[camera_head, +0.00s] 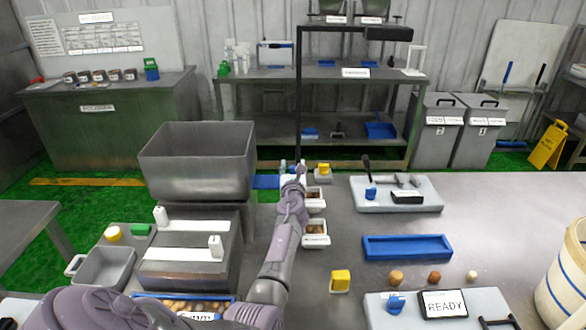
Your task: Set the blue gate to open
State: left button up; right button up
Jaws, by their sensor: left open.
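My left arm reaches forward from the bottom left, and its left gripper (292,168) is at the far end, small and partly hidden by its own wrist. The gripper is open and sits above the far part of the grey table. A flat blue piece (266,182) lies just left of the gripper. Blue knob-like parts stand on the far grey panel (371,193) and on the near panel (396,303). I cannot tell which blue part is the gate, or how it is set. My right gripper is not in view.
A large grey hopper (196,165) stands over a metal housing left of my arm. Small trays (315,240) are close on its right. A blue tray (407,248), a yellow block (340,280) and a READY display (443,304) are on the table. The right middle is fairly clear.

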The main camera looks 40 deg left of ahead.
pick_arm(q)
grip_shut()
jog(key=shift+w+d+f+b, duration=0.1)
jog(key=shift+w+d+b, duration=0.5)
jog(key=shift+w+d, duration=0.5)
grip_release()
jog(key=shift+d, duration=0.2)
jog(key=shift+s+a, duration=0.1)
notch_tip(320, 180, up, 10)
